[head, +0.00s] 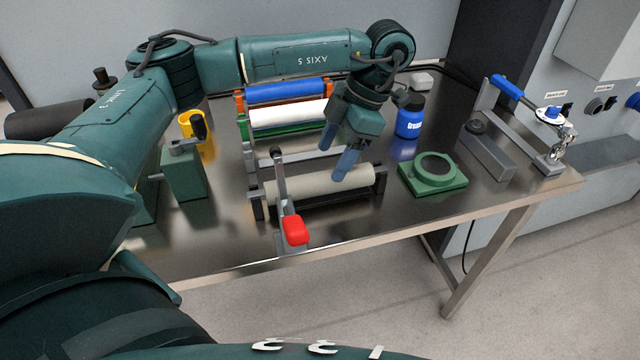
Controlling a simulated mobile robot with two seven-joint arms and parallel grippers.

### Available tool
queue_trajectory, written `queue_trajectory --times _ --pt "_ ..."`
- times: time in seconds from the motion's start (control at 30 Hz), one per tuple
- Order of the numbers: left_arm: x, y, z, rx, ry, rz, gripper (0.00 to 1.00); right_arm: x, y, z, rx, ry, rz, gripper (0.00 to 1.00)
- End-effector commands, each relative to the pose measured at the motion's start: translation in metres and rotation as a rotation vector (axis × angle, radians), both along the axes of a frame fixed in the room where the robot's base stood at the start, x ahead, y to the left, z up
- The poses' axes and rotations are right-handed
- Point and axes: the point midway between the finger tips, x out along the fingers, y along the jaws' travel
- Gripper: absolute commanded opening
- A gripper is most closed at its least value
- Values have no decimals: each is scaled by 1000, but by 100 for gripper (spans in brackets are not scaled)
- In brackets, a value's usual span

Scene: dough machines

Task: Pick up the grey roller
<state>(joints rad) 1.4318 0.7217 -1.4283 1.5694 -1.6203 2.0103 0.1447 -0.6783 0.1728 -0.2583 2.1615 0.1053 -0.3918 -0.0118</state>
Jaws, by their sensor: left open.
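The grey roller (308,187) lies across a dark stand near the front of the metal table, between two end supports. My left gripper (347,166) reaches in from above and is open. Its blue-grey fingers point down at the right half of the roller, and they overlap it in the head view. I cannot tell whether they touch it. The gripper holds nothing that I can see. My right gripper is not in view.
A lever with a red handle (295,230) stands in front of the roller. Blue (285,91) and white (285,116) rollers lie behind.

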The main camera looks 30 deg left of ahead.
Motion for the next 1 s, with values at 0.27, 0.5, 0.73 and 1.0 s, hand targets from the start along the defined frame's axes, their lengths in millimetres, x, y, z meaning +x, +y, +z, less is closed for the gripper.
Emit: queue_trajectory --times 0.27,0.5,0.73,1.0 --pt "-20 6 -35 -1 3 1 65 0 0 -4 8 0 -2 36" --pt "-23 10 -46 0 -1 1 65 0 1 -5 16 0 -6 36" --pt "-22 10 -45 -1 -1 0 58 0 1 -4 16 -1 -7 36" --pt "-22 9 -45 -1 -1 0 36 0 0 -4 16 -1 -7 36"
